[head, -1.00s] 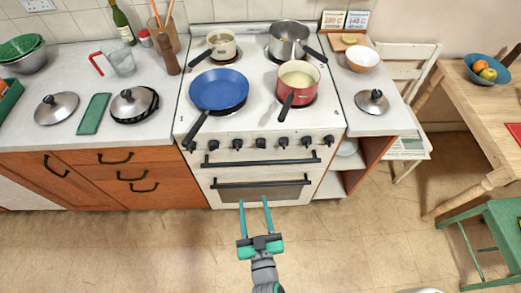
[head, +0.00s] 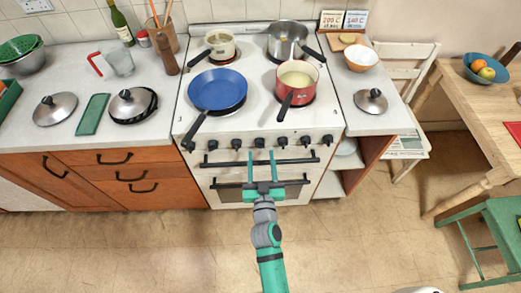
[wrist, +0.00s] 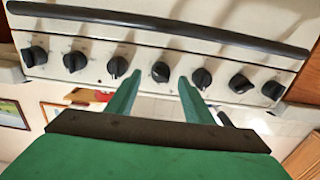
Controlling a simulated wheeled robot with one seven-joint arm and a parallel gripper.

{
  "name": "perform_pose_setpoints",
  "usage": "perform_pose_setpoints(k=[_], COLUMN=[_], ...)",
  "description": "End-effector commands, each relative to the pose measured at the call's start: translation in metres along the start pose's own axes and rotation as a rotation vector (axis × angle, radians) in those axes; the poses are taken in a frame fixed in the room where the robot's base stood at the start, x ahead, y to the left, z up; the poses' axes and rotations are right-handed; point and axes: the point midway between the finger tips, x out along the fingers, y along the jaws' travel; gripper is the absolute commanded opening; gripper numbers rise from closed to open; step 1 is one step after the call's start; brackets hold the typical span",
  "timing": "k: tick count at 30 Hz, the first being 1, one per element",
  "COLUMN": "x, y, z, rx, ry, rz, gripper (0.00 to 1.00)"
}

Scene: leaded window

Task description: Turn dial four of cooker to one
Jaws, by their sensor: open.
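The white cooker (head: 190,168) has a row of black dials along its front. The middle dial (head: 259,143) shows in the head view; in the wrist view it (wrist: 160,72) lies between and beyond my fingertips, its ridge looking tilted. No number by the dials is readable, so which is dial four cannot be read off. My gripper (head: 262,156) is open and empty in front of the oven, its teal fingers pointing at the middle of the row. In the wrist view the fingers (wrist: 160,92) look apart from the dial.
A black handle bar (head: 230,163) runs just below the dials, with the oven door handle (head: 225,185) lower down. The blue pan's handle (head: 194,130) reaches the front left edge. A red saucepan (head: 298,78) stands at the front right. The floor before the cooker is clear.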

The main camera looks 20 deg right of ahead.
Motion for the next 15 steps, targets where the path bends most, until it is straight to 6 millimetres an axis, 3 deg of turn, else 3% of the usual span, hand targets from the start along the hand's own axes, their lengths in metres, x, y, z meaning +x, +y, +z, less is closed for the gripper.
perform_pose_setpoints(k=[6, 15], x=[0.025, 0.036], y=[-0.002, -0.002], z=[-0.001, 0.000], rx=[0.000, 0.001], ry=[0.002, 0.000], rz=[-0.003, -0.003], gripper=[0.47, 0.47])
